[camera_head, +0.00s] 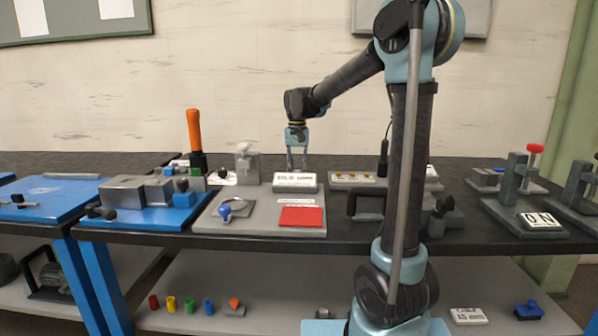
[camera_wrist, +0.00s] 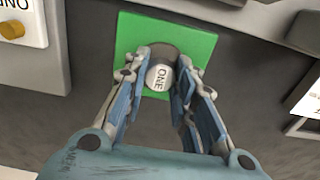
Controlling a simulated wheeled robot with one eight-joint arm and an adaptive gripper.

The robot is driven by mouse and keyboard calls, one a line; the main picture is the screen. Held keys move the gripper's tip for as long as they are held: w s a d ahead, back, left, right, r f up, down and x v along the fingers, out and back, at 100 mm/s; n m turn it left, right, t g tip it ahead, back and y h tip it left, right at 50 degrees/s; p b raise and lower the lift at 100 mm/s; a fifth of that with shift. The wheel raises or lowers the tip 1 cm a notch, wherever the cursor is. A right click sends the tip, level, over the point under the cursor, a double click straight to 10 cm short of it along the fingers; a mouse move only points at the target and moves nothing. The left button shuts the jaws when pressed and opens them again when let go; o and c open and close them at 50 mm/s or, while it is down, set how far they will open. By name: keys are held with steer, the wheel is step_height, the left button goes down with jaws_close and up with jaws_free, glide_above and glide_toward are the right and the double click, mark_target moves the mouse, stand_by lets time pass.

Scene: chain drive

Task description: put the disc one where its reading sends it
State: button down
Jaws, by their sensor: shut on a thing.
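Disc one (camera_wrist: 160,77) shows in the wrist view as a grey round piece with a white face marked ONE. My gripper (camera_wrist: 161,82) is shut on it, a finger on each side. Behind the disc is a green square (camera_wrist: 130,38); I cannot tell whether the disc touches it. In the head view my gripper (camera_head: 297,166) points down just behind a white readout (camera_head: 294,179), which hides the fingertips, the disc and the green square. The readout's text is too small to read surely. A red square (camera_head: 302,216) lies on the grey board in front of it.
A grey block (camera_head: 246,165) stands left of my gripper, and a blue-knobbed part (camera_head: 225,211) sits on the board's front left. A panel with yellow buttons (camera_head: 352,179) is to the right. An upright orange handle (camera_head: 194,130) stands farther left.

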mark_target(297, 171)
steer(key=c, duration=1.3)
jaws_free()
step_height(297, 171, up, 12)
steer(key=shift+r, duration=0.1)
